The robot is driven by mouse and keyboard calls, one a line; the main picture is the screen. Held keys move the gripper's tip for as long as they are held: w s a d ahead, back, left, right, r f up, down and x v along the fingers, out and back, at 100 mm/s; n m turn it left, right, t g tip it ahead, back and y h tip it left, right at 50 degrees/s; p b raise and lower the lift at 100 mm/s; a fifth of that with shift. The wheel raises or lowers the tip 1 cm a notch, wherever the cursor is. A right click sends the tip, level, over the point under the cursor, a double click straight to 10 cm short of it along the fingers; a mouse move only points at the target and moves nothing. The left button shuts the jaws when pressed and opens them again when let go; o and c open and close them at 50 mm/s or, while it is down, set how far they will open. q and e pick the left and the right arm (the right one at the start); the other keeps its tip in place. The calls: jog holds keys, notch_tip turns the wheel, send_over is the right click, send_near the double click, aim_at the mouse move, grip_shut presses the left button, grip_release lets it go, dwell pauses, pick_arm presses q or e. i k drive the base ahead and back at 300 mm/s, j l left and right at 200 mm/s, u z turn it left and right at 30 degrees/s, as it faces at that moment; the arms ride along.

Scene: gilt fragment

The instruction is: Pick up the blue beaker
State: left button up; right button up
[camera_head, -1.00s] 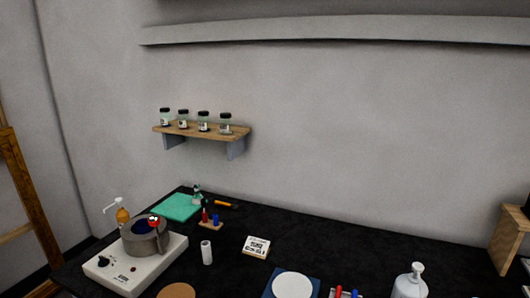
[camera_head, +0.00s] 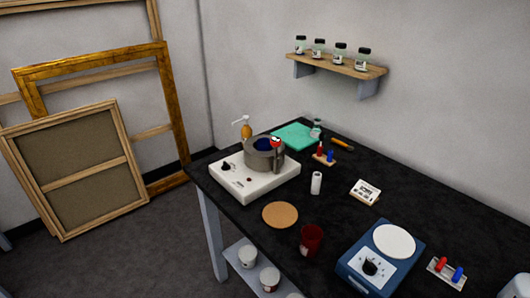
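No blue beaker can be made out clearly. A grey pot (camera_head: 262,157) with something dark blue inside sits on the white hotplate (camera_head: 255,184) at the table's left end; I cannot tell whether the blue is liquid or a vessel. A small red and white item is at the pot's rim. A dark red cup (camera_head: 312,241) stands near the table's front edge, right of a round cork mat (camera_head: 280,215). Neither of my grippers is in view.
The black table (camera_head: 430,215) also holds a blue device with a white round plate (camera_head: 394,241), a white cylinder (camera_head: 316,183), a green mat (camera_head: 295,136) and a small rack (camera_head: 446,272). Wooden frames (camera_head: 75,170) lean at left. White tubs (camera_head: 248,256) stand on the lower shelf.

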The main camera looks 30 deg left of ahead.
aim_at(264, 150)
jog(key=i+j+z, duration=0.15)
jog(key=j, duration=0.6)
jog(key=i+j+z, duration=0.15)
jog(key=j, duration=0.6)
jog(key=j+z, duration=0.15)
jog(key=j, duration=0.65)
